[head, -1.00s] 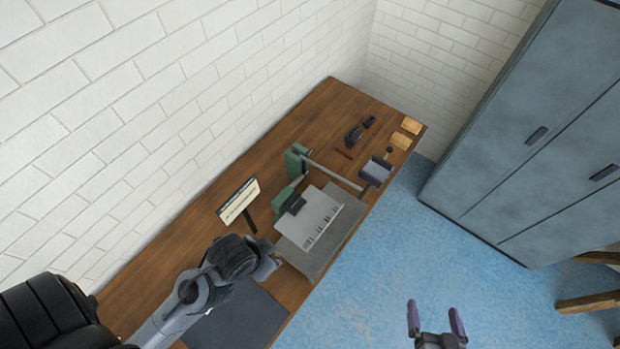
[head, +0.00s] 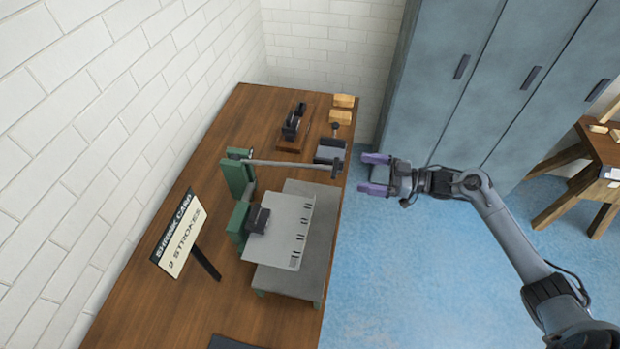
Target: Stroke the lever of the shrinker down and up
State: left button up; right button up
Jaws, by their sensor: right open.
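The green shrinker (head: 238,178) stands on the wooden bench in the head view. Its grey lever (head: 290,164) reaches out to the right, about level, and ends in a dark grip (head: 336,168) near the bench's right edge. A light grey sheet (head: 287,224) with dark slots along one side sits at the shrinker's dark jaws (head: 257,218). My right gripper (head: 376,174), with purple fingers, is open and empty just right of the lever's end, apart from it. Its fingers point left toward the grip. My left gripper is out of view.
A sign reading "SHRINK CARD 2 STROKES" (head: 180,236) stands left of the shrinker. A grey stand (head: 293,284) lies under the sheet. Dark tools (head: 293,125) and wooden blocks (head: 341,117) are at the bench's far end.

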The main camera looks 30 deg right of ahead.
aim_at(336, 166)
pick_arm(q)
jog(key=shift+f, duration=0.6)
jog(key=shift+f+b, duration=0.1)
jog(key=shift+b, duration=0.2)
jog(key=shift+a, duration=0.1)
pick_arm(e)
jog(key=x, duration=1.1)
jog(key=shift+w+d, duration=0.15)
jog(key=shift+w, duration=0.1)
